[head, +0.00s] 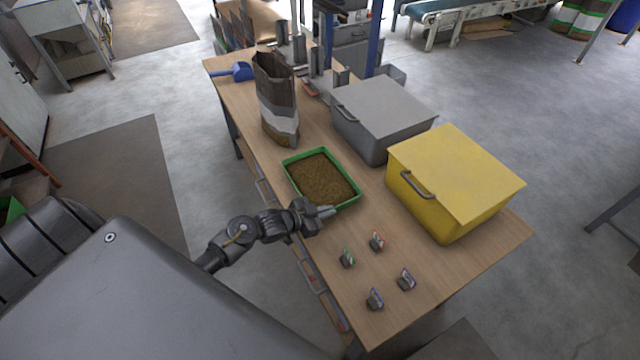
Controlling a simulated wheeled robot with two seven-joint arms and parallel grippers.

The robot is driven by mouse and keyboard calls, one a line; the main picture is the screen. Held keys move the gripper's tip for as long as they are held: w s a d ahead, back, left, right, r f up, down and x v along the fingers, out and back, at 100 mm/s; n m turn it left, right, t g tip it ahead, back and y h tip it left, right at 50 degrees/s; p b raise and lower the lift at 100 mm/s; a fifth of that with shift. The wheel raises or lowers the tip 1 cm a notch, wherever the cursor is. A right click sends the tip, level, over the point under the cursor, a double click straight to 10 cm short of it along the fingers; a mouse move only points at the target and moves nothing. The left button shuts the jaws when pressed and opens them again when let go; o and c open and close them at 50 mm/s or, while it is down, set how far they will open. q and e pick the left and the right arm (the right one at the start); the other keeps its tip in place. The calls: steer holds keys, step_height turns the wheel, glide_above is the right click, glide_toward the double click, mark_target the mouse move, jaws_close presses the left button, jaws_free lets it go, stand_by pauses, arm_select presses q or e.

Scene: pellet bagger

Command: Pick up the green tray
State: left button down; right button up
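The green tray (303,154) stands on the wooden table and is filled with brown pellets (322,178). My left gripper (327,211) is at the tray's near end, close to the near rim. Its fingertips overlap the rim in this view. The fingers are small here, so I cannot tell whether they are open or shut on the rim, or whether they touch it. The tray looks flat on the table. My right gripper is not in view.
An open paper bag (276,100) stands behind the tray. A grey lidded bin (382,108) and a yellow lidded bin (458,175) stand to its right. Several small clips with coloured labels (376,241) lie nearer. A blue scoop (238,71) lies at the far left edge.

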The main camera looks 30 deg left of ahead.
arm_select(q)
step_height(320, 180, up, 10)
steer(key=shift+r+b, duration=0.1)
steer(key=shift+b, duration=0.3)
stand_by(0.4)
stand_by(0.8)
